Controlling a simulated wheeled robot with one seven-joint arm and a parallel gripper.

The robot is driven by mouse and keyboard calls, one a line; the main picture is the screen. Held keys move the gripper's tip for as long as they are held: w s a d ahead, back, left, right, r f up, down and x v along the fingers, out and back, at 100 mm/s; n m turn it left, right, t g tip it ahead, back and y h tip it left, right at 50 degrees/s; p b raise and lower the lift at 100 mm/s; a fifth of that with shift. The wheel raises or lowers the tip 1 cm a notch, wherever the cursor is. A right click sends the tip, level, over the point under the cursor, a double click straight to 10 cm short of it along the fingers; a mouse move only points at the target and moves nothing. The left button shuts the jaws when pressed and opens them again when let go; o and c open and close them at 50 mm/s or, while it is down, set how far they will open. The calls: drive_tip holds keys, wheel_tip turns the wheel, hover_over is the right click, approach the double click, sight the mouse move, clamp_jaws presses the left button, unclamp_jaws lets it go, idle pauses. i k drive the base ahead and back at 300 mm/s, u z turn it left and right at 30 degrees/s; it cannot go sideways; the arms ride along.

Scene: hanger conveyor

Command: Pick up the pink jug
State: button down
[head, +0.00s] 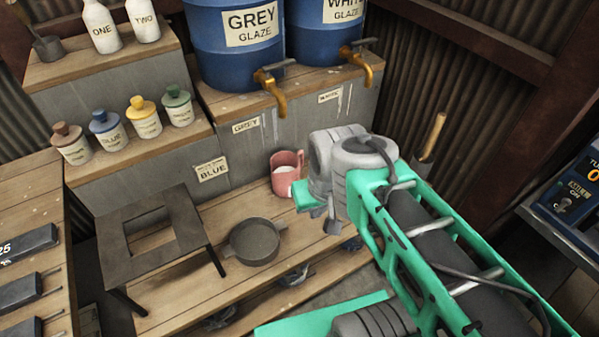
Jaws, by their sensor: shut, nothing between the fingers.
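The pink jug (285,174) stands upright on the low wooden bench, below the grey glaze tap. Its handle is at the upper right, and something white shows inside it. My gripper (331,222) is just to the right of the jug and nearer to me, with its small grey fingers pointing down. The fingers look close together and hold nothing. My green and grey arm reaches in from the lower right and covers the bench to the right of the jug. I cannot tell whether the gripper touches the jug.
A dark two-handled pan (255,242) and a dark metal stand (150,235) are on the bench left of the jug. Blue glaze drums (235,50) with brass taps (270,85) stand above and behind. Labelled jars (143,118) line a shelf at the left.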

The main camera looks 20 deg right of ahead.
sight(286, 167)
drive_tip(key=z, duration=1.3)
drive_tip(key=i, duration=0.65)
drive_tip(key=u, duration=3.9)
